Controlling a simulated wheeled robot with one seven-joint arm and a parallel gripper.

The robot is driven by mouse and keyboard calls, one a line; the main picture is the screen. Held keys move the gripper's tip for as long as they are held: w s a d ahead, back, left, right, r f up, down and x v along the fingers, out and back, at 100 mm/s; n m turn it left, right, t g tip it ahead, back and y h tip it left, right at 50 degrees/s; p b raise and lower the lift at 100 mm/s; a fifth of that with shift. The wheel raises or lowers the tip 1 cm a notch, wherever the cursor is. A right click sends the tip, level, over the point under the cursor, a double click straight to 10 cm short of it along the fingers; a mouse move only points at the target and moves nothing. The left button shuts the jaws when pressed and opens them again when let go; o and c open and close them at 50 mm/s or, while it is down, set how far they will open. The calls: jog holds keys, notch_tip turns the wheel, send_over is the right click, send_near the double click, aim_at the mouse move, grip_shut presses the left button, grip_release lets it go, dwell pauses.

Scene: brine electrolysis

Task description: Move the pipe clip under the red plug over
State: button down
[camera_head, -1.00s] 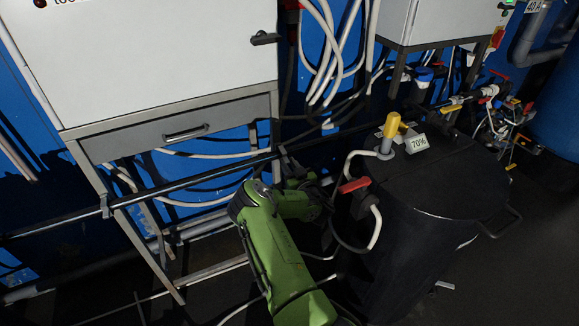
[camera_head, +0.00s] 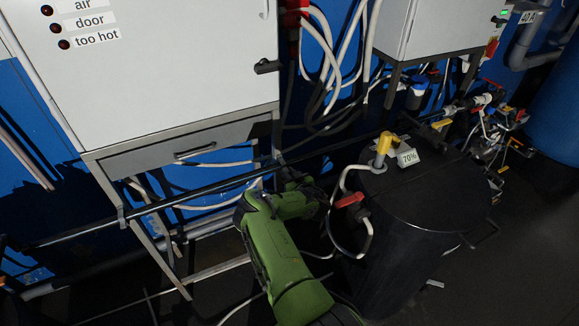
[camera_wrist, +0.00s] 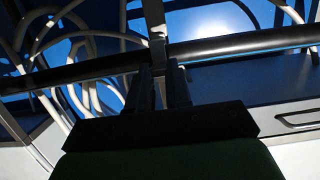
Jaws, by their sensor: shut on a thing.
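A pipe clip (camera_wrist: 158,36) sits on the long dark pipe (camera_wrist: 235,46) in the wrist view, a grey upright piece at the pipe. My gripper (camera_wrist: 162,75) is shut on it, its two dark fingers close together at the pipe. In the head view my gripper (camera_head: 281,170) is at the pipe (camera_head: 200,194), just right of the cabinet's right leg; my wrist and the shadow largely hide the clip there. A red plug (camera_head: 294,14) with hoses hanging from it is higher up, above that stretch of pipe.
Another clip (camera_head: 122,216) holds the pipe at the left. A white cabinet (camera_head: 150,70) stands behind it. A black barrel (camera_head: 415,235) with a red-handled valve (camera_head: 350,200) and a yellow-topped fitting (camera_head: 383,148) stands close right of my arm. Loose pale hoses hang around.

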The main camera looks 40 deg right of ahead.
jog(key=shift+w+r+g+p, duration=0.15)
jog(key=shift+g+p, duration=0.15)
jog(key=shift+p, duration=0.2)
jog(key=c, duration=1)
grip_release()
jog(key=shift+c, duration=0.2)
notch_tip(320, 180, up, 10)
jog(key=p, duration=0.3)
jog(key=shift+p, duration=0.4)
